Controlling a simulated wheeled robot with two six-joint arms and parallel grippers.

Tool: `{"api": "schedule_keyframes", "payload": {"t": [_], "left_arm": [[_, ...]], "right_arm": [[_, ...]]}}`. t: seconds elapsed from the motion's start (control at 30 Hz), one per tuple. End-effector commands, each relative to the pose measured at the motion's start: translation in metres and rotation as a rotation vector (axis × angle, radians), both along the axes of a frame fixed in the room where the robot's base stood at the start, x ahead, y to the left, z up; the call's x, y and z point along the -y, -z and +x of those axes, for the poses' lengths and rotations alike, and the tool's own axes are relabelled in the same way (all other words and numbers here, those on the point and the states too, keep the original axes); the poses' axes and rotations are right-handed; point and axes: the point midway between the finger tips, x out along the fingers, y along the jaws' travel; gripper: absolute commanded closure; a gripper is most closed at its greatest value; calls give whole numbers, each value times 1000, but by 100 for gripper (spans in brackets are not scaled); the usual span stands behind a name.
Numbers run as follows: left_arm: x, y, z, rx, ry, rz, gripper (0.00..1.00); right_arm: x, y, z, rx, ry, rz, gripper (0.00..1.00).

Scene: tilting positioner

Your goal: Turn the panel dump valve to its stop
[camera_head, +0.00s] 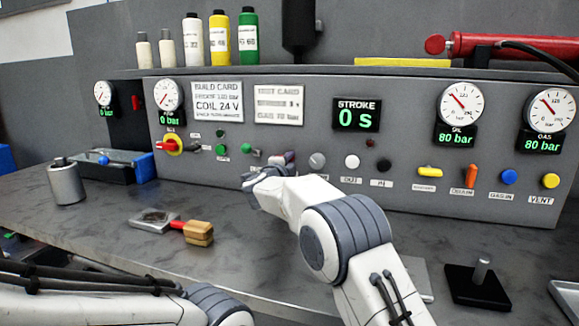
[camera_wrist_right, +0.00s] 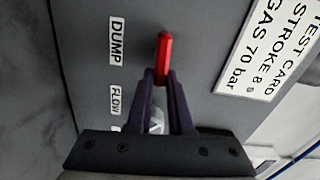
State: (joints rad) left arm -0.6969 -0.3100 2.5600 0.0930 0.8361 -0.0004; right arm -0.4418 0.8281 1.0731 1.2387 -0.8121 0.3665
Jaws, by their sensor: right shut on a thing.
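The dump valve's red lever (camera_wrist_right: 163,58) shows in the right wrist view, beside the label DUMP (camera_wrist_right: 116,43). My right gripper (camera_wrist_right: 161,78) is shut on the lever, with a dark finger on each side of it. In the head view my right gripper (camera_head: 284,159) reaches the grey panel (camera_head: 230,178) below the test card and covers most of the valve. I cannot tell how far the lever is turned. My left arm crosses the lower left of the head view; its gripper is out of view.
A grey knob (camera_head: 317,160) and a white knob (camera_head: 352,161) sit just right of my right gripper.

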Motion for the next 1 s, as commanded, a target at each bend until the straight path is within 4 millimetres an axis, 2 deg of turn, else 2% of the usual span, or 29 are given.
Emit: {"api": "schedule_keyframes", "payload": {"t": [0.2, 0.8, 0.83, 0.87, 0.9, 1.0], "left_arm": [[0, 9, 0, 0, 0, 0, 50], [0, 11, 0, 0, 0, 0, 50], [0, 11, 0, 0, 0, 0, 50], [0, 11, 0, 0, 0, 0, 50], [0, 11, 0, 0, 0, 0, 50], [0, 11, 0, 0, 0, 0, 50]], "right_arm": [[-1, 5, 0, 23, -2, 77, 100], [-1, 5, 0, 31, -1, 110, 100], [-1, 5, 0, 31, -1, 110, 70], [-1, 5, 0, 31, -1, 110, 58], [-1, 5, 0, 31, -1, 110, 51], [-1, 4, 0, 32, -1, 109, 51]]}}
